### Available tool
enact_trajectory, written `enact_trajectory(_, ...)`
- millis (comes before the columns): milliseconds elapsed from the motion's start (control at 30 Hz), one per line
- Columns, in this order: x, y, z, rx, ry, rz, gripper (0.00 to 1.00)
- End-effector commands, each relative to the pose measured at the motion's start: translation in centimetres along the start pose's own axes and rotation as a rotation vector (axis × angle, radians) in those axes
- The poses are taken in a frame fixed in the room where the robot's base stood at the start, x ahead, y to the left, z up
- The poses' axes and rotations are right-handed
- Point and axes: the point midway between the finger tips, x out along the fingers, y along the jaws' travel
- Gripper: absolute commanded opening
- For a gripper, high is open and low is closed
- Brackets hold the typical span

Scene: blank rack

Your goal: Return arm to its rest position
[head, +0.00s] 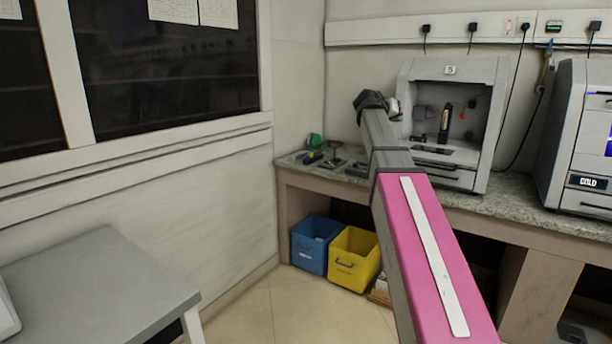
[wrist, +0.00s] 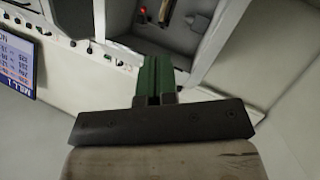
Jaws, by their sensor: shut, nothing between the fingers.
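My gripper shows in the wrist view (wrist: 157,68), where its green fingers are together and nothing is seen between them. In the head view my arm reaches from the lower right up towards the bench. Its dark wrist end is raised in front of the left side of the open grey machine (head: 488,160); the fingers are mostly hidden there. In the wrist view the fingers point towards the grey machine (wrist: 215,35) and a pale wall. I cannot tell the exact gap between them.
The stone bench (head: 515,203) holds small tools (head: 333,162) at its left end. A second machine (head: 580,135) stands at right. A blue bin (head: 308,255) and a yellow bin (head: 345,270) are beneath. A grey table (head: 90,285) stands at lower left. Some floor between is clear.

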Motion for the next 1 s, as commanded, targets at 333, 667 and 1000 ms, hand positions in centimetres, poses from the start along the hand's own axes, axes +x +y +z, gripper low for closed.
enact_trajectory(333, 1.2, -3.2, 5.9, -0.051, -0.079, -0.071, 0.0)
enact_trajectory(667, 2.4, -8.6, 17.4, -0.143, -0.234, -0.211, 0.0)
enact_trajectory(1000, 1.5, -14.2, 34.3, -0.261, -0.465, -0.424, 0.0)
